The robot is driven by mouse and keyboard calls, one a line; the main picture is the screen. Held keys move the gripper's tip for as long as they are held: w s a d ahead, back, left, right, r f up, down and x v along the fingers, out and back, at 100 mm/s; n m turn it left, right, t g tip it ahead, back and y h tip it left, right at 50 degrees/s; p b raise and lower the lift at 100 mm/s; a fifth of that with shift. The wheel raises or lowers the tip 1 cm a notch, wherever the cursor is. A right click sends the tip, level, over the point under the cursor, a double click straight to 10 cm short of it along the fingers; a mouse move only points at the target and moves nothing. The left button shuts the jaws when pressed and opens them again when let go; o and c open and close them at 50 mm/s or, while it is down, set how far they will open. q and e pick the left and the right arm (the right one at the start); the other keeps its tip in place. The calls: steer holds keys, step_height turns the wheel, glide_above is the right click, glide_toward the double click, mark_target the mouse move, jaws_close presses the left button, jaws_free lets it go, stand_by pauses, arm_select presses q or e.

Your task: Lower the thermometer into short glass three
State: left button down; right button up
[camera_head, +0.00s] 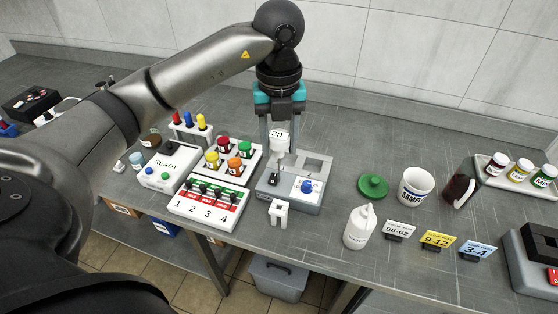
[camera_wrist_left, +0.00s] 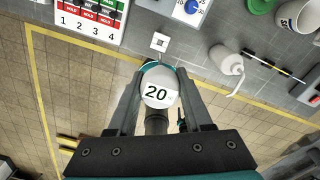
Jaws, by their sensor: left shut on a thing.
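My left gripper (camera_head: 279,122) points down above the grey device with a blue knob (camera_head: 307,187). It is shut on the thermometer (camera_head: 278,136), whose round white head reads "20". In the left wrist view the thermometer head (camera_wrist_left: 158,93) sits between the fingers (camera_wrist_left: 158,72). A narrower pale part shows below the head in the head view; its lower end is hard to make out against the device. I cannot tell which vessel is short glass three. My right gripper is not in view.
Left of the device stand a tray of colour-capped jars (camera_head: 235,158), a panel numbered 1 to 4 (camera_head: 208,203) and a "READY" box (camera_head: 168,166). To the right are a white bottle (camera_head: 359,227), a green lid (camera_head: 373,186), a white mug (camera_head: 415,186) and sign cards (camera_head: 438,242).

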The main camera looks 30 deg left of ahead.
mark_target(279, 135)
arm_select(q)
steer(key=shift+r, duration=0.95)
steer(key=shift+r+p, duration=0.5)
steer(key=shift+r, duration=0.1)
step_height(279, 135, up, 9)
steer(key=p, duration=0.7)
steer(key=shift+p, duration=0.35)
steer(key=shift+f, duration=0.15)
